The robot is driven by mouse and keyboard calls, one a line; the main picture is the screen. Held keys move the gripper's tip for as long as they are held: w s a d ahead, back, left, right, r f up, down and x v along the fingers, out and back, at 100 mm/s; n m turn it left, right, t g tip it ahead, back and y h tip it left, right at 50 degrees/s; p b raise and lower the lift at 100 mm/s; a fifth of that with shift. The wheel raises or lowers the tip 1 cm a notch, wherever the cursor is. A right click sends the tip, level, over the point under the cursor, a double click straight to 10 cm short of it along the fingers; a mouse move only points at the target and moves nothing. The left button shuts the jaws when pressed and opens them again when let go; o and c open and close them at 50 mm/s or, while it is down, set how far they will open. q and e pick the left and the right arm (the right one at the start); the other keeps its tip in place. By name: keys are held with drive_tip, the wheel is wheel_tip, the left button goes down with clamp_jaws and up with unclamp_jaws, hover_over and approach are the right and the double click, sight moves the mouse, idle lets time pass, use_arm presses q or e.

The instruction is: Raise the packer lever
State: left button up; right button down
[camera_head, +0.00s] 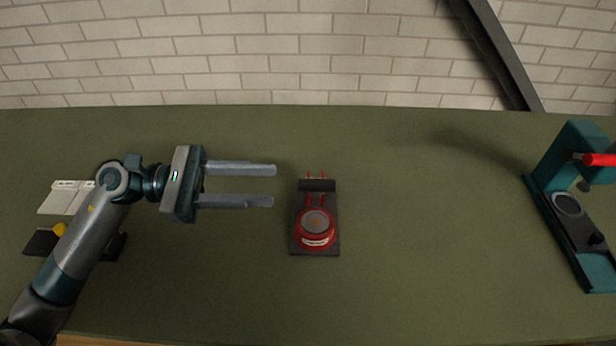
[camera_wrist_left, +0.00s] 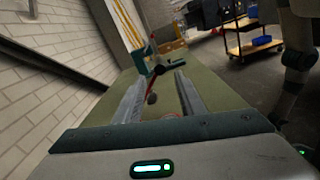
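A teal press-like machine (camera_head: 568,150) stands at the far right of the table, partly cut off by the picture's right edge. A red handle (camera_head: 601,160) sticks out from its upper part, and I take this to be the packer lever. The machine also shows in the left wrist view (camera_wrist_left: 141,62), beyond my fingers. My left gripper (camera_head: 274,186) is open and empty above the table, left of centre and far from the machine. Its two fingers are parallel and well apart. My right gripper does not show.
A red round device on a black base (camera_head: 297,240) sits mid-table, just right of my left fingertips. White cards (camera_head: 62,198) and a dark item (camera_head: 40,242) lie at the left, partly behind my arm. The green table (camera_head: 430,230) is clear between the red device and the machine.

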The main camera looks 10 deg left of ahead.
sight(302, 180)
use_arm(q)
drive_tip(key=p+x, duration=0.4)
drive_tip(key=x, duration=0.4)
drive_tip(key=shift+r, duration=0.15)
drive_tip(key=shift+d, duration=0.45)
drive_tip(key=shift+c, duration=0.5)
clamp_jaws()
